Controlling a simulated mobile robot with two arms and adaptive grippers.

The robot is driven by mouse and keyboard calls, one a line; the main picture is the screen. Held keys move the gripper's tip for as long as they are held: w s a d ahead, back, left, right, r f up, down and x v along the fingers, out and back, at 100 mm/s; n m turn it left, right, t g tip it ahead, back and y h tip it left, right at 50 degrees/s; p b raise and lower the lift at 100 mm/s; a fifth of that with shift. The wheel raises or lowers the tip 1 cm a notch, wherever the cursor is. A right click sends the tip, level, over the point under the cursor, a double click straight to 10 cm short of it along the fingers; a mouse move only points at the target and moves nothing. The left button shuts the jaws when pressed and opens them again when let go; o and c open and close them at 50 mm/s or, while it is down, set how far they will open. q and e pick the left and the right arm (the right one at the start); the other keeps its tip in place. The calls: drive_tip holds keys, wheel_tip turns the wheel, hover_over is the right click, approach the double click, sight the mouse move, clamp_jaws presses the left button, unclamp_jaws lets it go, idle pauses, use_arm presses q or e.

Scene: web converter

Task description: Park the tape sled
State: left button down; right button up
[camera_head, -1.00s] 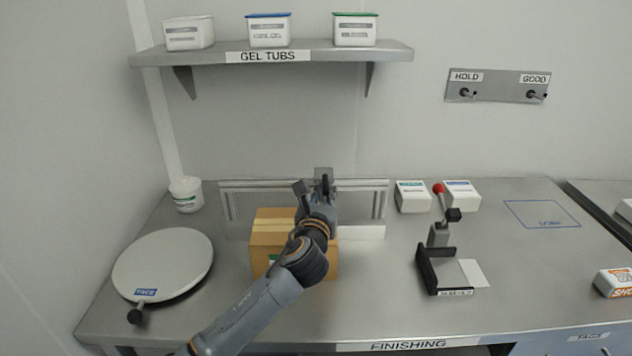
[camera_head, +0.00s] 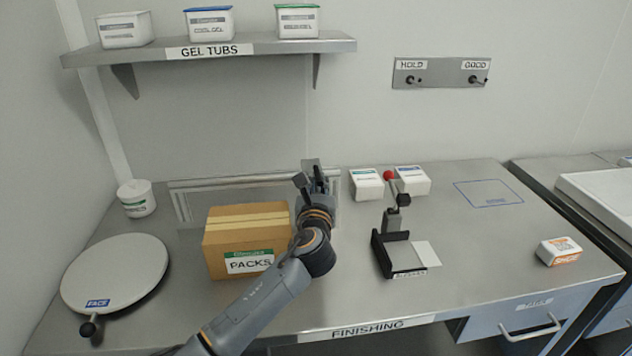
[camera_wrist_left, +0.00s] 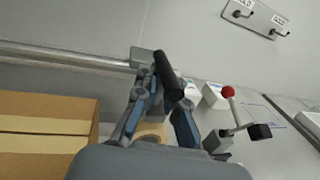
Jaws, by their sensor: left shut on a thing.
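The tape sled (camera_head: 311,166) shows as a grey block at the right part of the metal rail frame (camera_head: 185,183), just right of the cardboard box (camera_head: 218,243). My left gripper (camera_head: 315,186) is shut on the sled and hides most of it in the head view. In the left wrist view the gripper (camera_wrist_left: 158,100) has a grey plate (camera_wrist_left: 144,57), a black bar (camera_wrist_left: 168,76) and a tan tape roll (camera_wrist_left: 151,131) at its fingers. The box stands closed with tan tape along its top and a PACKS label in front. My right gripper is not in view.
A black fixture with a red-knobbed lever (camera_head: 389,176) stands to the right, before two white boxes (camera_head: 368,185). The bench right of the fixture is mostly clear.

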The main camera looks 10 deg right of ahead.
use_arm(q)
drive_tip(key=c, duration=1.6)
unclamp_jaws()
drive_tip(key=shift+s+d+f, duration=0.1)
drive_tip(key=shift+s+d, duration=0.1)
drive_tip(key=shift+d, duration=0.1)
drive_tip(key=shift+o, duration=0.8)
drive_tip(key=shift+s+d, duration=0.1)
drive_tip(key=shift+s, duration=0.05)
drive_tip(key=shift+a, duration=0.2)
drive_tip(key=s+a, duration=0.2)
drive_tip(key=s, duration=0.9)
drive_tip(key=shift+s, duration=0.35)
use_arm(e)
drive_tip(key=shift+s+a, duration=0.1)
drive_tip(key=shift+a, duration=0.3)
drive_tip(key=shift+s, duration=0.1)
